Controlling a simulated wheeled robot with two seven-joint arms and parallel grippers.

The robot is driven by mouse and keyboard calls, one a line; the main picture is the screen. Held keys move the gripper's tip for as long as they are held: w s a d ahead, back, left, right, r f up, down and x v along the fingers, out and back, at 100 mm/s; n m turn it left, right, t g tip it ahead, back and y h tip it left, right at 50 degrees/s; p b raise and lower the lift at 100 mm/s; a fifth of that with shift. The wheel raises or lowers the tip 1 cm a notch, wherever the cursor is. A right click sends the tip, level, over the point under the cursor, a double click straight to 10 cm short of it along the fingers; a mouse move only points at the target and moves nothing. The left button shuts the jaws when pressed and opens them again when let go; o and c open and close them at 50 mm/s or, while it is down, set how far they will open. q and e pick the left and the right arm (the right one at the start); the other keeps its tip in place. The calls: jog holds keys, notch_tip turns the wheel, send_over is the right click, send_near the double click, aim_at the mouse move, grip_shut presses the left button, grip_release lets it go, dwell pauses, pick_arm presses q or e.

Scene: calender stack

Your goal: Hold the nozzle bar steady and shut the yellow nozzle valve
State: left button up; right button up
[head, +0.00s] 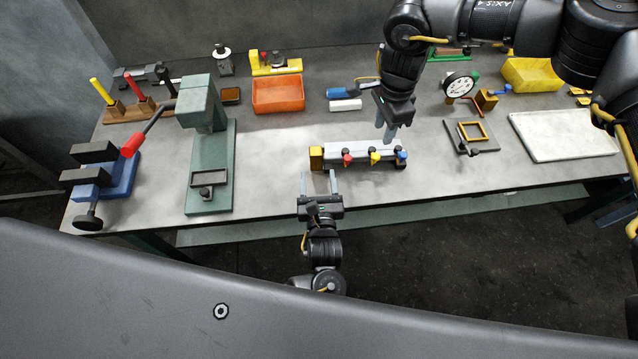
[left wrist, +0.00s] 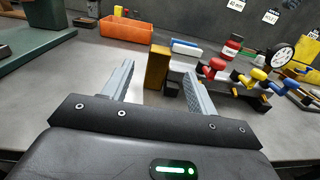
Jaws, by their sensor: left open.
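The nozzle bar (head: 358,151) is a pale bar lying on the bench, with an ochre block (head: 316,158) at its left end. Red (head: 347,159), yellow (head: 375,157) and blue (head: 402,156) valves line its front side. My left gripper (head: 319,178) is open and empty just in front of the ochre block. In the left wrist view the block (left wrist: 157,67) shows between the fingers, with the yellow valve (left wrist: 260,74) off to the right. My right gripper (head: 387,131) points down above the bar's rear edge, near the yellow and blue valves; its jaw opening is unclear.
An orange bin (head: 278,95) stands behind the bar, and a green press (head: 210,150) stands to its left. A dial gauge (head: 459,86), a small framed fixture (head: 472,134) and a white tray (head: 565,136) are to the right. The bench front beside the bar is clear.

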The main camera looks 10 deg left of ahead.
aim_at(316, 157)
pick_arm(q)
jog(key=x, duration=0.9)
jog(key=shift+w, duration=0.2)
